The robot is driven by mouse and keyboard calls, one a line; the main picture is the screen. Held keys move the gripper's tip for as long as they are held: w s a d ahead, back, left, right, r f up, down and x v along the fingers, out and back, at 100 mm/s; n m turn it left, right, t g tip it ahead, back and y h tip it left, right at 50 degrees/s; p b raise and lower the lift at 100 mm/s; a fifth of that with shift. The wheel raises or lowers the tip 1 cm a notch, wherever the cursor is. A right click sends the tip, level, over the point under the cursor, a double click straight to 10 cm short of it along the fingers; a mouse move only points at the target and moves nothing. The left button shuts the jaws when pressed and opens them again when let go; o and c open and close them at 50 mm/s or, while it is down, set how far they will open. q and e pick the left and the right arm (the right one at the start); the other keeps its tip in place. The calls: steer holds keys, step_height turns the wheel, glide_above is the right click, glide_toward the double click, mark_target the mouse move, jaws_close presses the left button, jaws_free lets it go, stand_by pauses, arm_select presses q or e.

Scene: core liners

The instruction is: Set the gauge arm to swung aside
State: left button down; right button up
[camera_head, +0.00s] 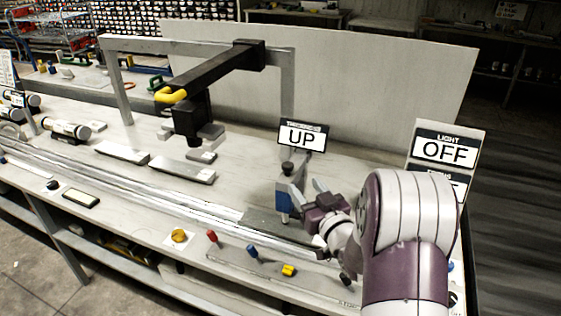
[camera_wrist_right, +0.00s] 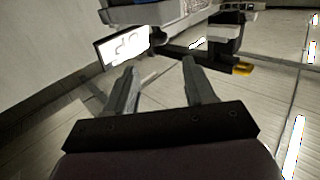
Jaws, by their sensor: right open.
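A black arm (camera_head: 215,70) reaches out from the grey gantry frame and ends in a yellow grip (camera_head: 171,96). A black head (camera_head: 192,118) hangs below it over the bench. The yellow grip also shows in the right wrist view (camera_wrist_right: 243,69). A sign reading "UP" (camera_head: 303,136) stands above a dark knob (camera_head: 288,168) and a blue block (camera_head: 284,196). The frames do not label which part is the gauge arm. My right gripper (camera_head: 308,189) is open and empty, close to the right of the blue block; contact cannot be told. My left gripper is out of view.
A sign reading "OFF" (camera_head: 445,150) stands at the right end, partly behind my right arm. Flat metal bars (camera_head: 182,170) lie below the black head. Yellow, red and blue controls (camera_head: 252,251) line the front edge. A pale panel (camera_head: 385,85) closes the back.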

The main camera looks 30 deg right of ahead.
mark_target(290, 168)
steer(key=w, duration=0.3)
steer(key=w+p, duration=0.1)
steer(key=w, duration=0.2)
steer(key=w+d, duration=0.1)
steer(key=w, duration=0.3)
steer(key=shift+f, duration=0.15)
steer(key=shift+w+p, duration=0.35)
steer(key=shift+w, duration=0.3)
jaws_close()
